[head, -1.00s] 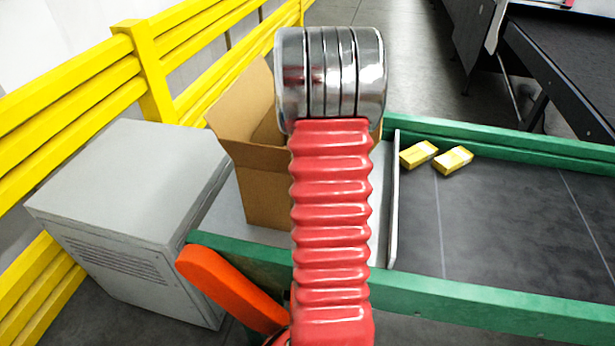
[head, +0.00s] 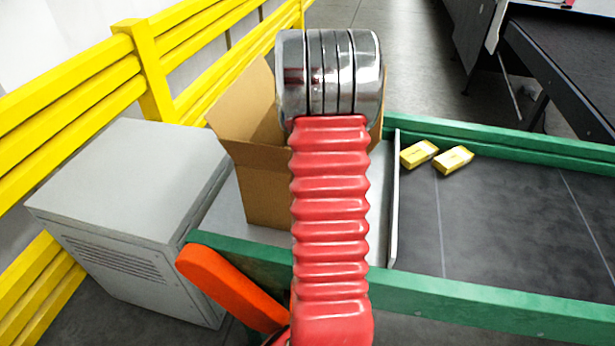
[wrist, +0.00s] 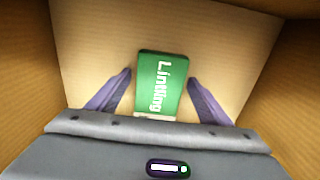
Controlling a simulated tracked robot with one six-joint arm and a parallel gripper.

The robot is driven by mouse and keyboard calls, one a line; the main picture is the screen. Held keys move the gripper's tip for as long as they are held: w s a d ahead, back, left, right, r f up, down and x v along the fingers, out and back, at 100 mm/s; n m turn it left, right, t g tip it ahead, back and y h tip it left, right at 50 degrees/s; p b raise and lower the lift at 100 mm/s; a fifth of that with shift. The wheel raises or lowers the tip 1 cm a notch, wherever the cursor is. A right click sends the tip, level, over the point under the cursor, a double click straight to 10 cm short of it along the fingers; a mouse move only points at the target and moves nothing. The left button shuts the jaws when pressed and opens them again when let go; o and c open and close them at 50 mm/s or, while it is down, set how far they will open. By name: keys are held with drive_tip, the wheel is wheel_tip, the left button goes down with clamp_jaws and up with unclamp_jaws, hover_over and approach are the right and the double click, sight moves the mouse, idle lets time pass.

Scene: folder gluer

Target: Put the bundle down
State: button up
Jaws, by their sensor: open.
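The bundle (wrist: 163,84) is a green pack with white lettering and a pale band at its near end, seen in the wrist view. It lies on the bare bottom of an open cardboard box. My gripper (wrist: 160,78) is open, with one purple-grey finger on each side of the bundle and a visible gap on both sides. In the head view the cardboard box (head: 262,190) stands on the conveyor's left end, partly hidden by my red arm. My gripper and the bundle are hidden in that view.
Two yellow packs (head: 419,154) lie on the dark belt (head: 510,220), right of a thin upright plate (head: 394,200). Green rails (head: 480,298) edge the conveyor. A grey cabinet (head: 130,190) and a yellow fence (head: 150,75) stand left. Box walls surround my gripper closely.

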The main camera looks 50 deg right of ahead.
drive_tip(key=shift+r, duration=0.15)
wheel_tip(320, 180, up, 12)
idle(0.6)
idle(0.7)
